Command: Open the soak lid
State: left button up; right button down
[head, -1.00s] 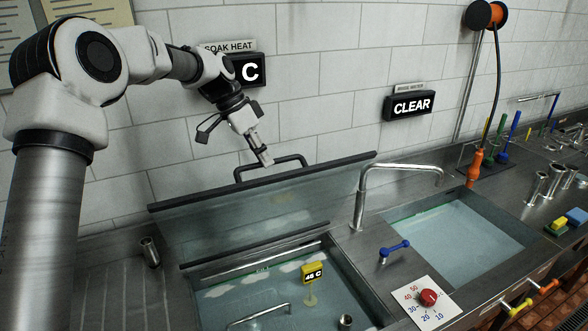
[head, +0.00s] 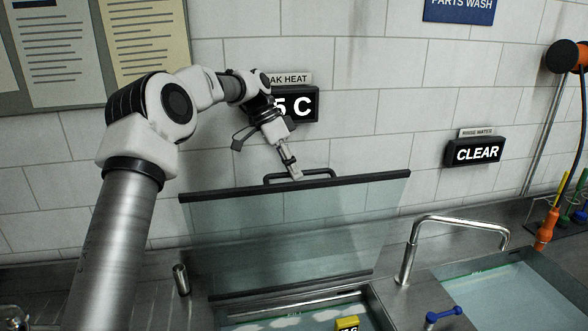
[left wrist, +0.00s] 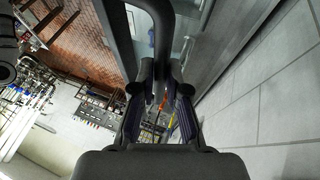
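The soak lid (head: 300,235) is a clear pane with a dark top edge. It stands raised, close to upright, at the back of the soak basin (head: 222,322), whose front part is cut off by the picture edge. A black bar handle (head: 322,173) sits on the lid's top edge, and it fills the upper middle of the left wrist view (left wrist: 160,25). My left gripper (head: 296,176) is at this handle, with its fingers (left wrist: 160,78) closed around the bar. My right gripper is not in view.
The tiled wall is close behind the lid, with the soak heat display (head: 297,104) above the handle. A bent steel tap (head: 455,222) stands right of the lid, beside the rinse basin (head: 505,300).

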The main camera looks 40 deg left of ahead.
pick_arm(q)
jog(key=o, duration=0.4)
jog(key=shift+f, duration=0.35)
jog(key=v, duration=0.7)
jog(key=shift+w+a+r, duration=0.25)
jog(key=shift+a+r, duration=0.05)
jog(key=shift+a, duration=0.05)
jog(key=shift+f, duration=0.1)
